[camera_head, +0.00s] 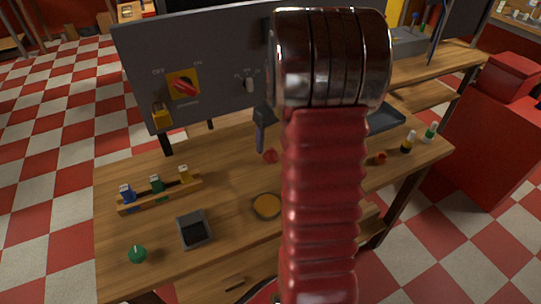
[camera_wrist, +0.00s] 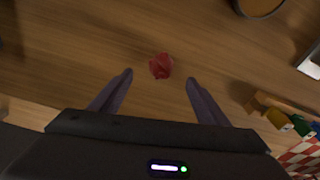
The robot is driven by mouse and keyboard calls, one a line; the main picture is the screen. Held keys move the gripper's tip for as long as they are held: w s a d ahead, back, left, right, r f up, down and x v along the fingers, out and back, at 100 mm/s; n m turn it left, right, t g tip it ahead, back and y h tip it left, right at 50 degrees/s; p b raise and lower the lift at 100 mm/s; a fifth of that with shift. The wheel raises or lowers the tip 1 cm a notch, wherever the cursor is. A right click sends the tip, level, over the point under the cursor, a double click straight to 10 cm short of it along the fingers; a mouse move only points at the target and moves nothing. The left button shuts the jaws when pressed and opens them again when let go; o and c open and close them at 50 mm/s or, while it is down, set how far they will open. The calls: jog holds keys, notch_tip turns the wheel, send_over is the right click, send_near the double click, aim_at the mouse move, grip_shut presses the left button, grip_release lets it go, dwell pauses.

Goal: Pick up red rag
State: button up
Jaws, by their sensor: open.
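The red rag is a small crumpled piece of cloth (camera_wrist: 160,66) lying on the wooden tabletop in the wrist view. In the head view it shows as a small red lump (camera_head: 270,156) just left of my arm. My gripper (camera_wrist: 159,77) is open and empty, its two dark fingers pointing at the tabletop. In the wrist view the rag appears between and slightly beyond the fingertips, with gaps on both sides. The height of the fingertips above the table is hard to tell. In the head view my red arm hides most of the gripper.
A round dish (camera_head: 267,206), a grey square tray (camera_head: 194,229), a rack with small bottles (camera_head: 160,193) and a green object (camera_head: 137,254) are on the table. A grey panel with a switch (camera_head: 205,65) stands behind. A small red item (camera_head: 380,158) and bottles are to the right.

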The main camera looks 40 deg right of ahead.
aim_at(271, 148)
jog(key=shift+w+a+f, duration=0.1)
jog(key=shift+w+f, duration=0.05)
jog(key=shift+f, duration=1.15)
jog(key=shift+w+f, duration=0.15)
jog(key=shift+f, duration=1.1)
jog(key=c, duration=1.2)
jog(key=shift+r, duration=0.1)
notch_tip(271, 148, up, 18)
